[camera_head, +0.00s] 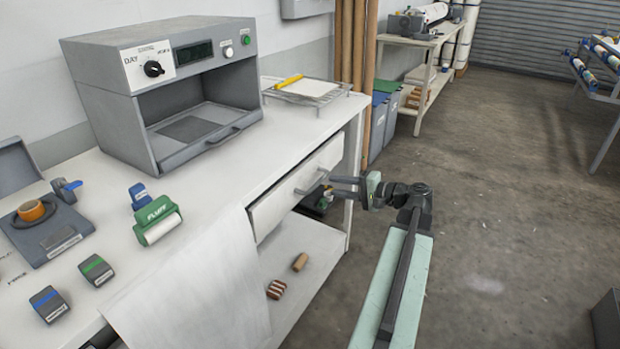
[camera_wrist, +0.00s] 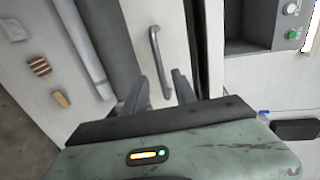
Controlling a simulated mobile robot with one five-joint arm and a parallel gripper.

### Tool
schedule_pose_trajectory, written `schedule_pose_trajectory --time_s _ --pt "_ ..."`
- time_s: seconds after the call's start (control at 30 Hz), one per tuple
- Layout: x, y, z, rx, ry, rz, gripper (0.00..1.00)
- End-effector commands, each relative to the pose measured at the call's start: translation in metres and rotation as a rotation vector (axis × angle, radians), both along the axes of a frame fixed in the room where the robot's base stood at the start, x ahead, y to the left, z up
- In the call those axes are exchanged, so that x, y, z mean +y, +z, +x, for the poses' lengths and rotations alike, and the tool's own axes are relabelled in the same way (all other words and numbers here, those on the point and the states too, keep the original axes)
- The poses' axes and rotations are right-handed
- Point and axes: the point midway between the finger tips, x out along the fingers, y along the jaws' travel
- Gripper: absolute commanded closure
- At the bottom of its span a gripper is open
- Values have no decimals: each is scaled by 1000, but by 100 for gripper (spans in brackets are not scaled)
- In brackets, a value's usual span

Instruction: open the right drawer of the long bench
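The white drawer (camera_head: 285,205) sits under the long bench top (camera_head: 225,165), right of a hanging white sheet. It looks shut or nearly so; I cannot tell exactly. Its grey bar handle (camera_head: 312,183) is on the front, and both drawer front (camera_wrist: 140,20) and handle (camera_wrist: 155,50) show in the wrist view. My gripper (camera_head: 330,188) is in front of the drawer, close to the handle. In the wrist view its two fingers (camera_wrist: 161,80) are apart, one on each side of the handle's near end. I cannot see contact.
The white sheet (camera_head: 195,295) hangs over the bench front at left. A lower shelf (camera_head: 305,245) holds a striped block (camera_head: 276,289) and a tan cylinder (camera_head: 300,262). The floor (camera_head: 490,200) at right is mostly clear.

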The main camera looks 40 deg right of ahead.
Motion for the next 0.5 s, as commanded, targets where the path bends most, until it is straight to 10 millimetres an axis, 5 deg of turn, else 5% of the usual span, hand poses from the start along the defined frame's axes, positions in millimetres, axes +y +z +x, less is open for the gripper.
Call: schedule_pose_trajectory --time_s 0.5 --pt "15 -16 67 0 -2 0 67"
